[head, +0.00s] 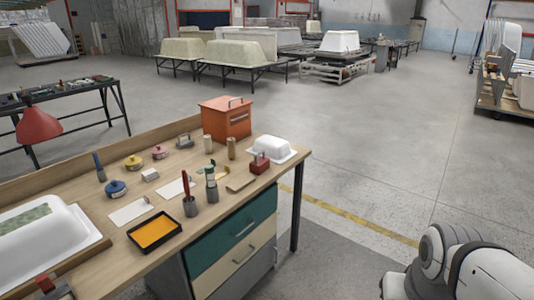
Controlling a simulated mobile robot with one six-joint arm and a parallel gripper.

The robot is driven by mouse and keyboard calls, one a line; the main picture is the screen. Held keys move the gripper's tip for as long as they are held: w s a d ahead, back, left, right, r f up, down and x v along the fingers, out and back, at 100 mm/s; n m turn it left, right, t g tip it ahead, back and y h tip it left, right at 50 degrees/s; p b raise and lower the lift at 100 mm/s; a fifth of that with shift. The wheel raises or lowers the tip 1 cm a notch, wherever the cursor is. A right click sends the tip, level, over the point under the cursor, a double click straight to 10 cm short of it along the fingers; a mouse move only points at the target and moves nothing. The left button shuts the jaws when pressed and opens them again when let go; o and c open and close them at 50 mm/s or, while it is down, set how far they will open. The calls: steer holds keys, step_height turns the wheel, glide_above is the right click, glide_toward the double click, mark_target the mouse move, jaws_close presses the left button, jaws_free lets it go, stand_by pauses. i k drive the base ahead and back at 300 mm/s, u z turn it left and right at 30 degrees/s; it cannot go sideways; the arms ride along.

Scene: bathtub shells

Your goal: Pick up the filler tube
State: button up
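I cannot tell for sure which thing is the filler tube. Candidates stand upright on the wooden workbench (160,185): a slim blue piece (99,166) at the left, a pale tan cylinder (208,145) and a darker tan cylinder (231,149) in front of the orange toolbox. A grey-green container (211,185) and a grey cup with a red-handled tool (190,206) stand nearer the front edge. White rounded links of my arm show at the lower right, away from the bench. My gripper is not in view.
An orange toolbox (226,118) stands at the bench's back. Blue, yellow and red tins, a black tray with orange content (155,232), a small white tub (272,149) and a large white shell (45,245) crowd the top. Open floor (380,160) lies to the right.

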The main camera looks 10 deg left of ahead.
mark_target(209, 171)
steer(key=u, duration=0.5)
steer(key=i, duration=1.45)
steer(key=u, duration=1.25)
steer(key=i, duration=0.55)
steer(key=u, duration=0.25)
steer(key=k, duration=0.85)
steer(key=u, duration=0.2)
steer(key=i, duration=0.85)
steer(key=z, duration=0.1)
